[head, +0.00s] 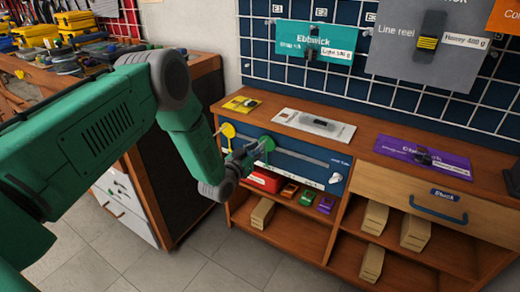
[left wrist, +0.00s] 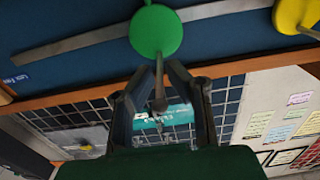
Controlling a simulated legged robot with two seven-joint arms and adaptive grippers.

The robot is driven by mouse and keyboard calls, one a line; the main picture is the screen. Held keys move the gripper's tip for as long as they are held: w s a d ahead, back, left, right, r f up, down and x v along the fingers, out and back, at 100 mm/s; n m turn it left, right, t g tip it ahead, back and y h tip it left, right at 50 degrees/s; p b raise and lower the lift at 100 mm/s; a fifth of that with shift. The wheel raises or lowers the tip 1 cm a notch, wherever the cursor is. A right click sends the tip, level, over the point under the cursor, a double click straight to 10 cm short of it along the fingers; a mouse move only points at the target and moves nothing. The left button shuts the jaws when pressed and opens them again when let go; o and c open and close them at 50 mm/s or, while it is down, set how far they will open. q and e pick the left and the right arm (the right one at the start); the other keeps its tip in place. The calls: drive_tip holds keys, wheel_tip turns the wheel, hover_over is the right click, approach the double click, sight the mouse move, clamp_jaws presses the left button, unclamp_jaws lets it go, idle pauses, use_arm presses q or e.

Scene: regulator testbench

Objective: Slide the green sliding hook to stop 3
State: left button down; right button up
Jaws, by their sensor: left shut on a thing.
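The green sliding hook shows as a round green disc (head: 266,143) on a grey rail (head: 300,157), which runs across a blue panel on the bench front. In the left wrist view the green disc (left wrist: 156,32) sits on the rail, with a thin stem reaching between my fingers. My left gripper (head: 249,156) is at the hook, its fingers closed around the stem; it also shows in the left wrist view (left wrist: 159,78). A yellow disc (head: 228,131) is left of the green one on the rail. I cannot read any stop numbers. My right gripper is not in view.
Below the panel, a shelf holds a red box (head: 264,180) and several small coloured items. A drawer (head: 445,198) with a blue handle is at right. The bench top (head: 365,148) carries yellow, white and purple plates. A wire grid wall stands behind.

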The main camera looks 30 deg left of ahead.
use_arm(q)
drive_tip(key=c, duration=1.6)
unclamp_jaws()
drive_tip(key=shift+o, duration=0.2)
drive_tip(key=shift+s, duration=0.2)
drive_tip(key=s, duration=1.1)
drive_tip(key=shift+s+a+f, duration=0.15)
drive_tip(key=shift+s+a, duration=0.1)
drive_tip(key=shift+s, duration=0.05)
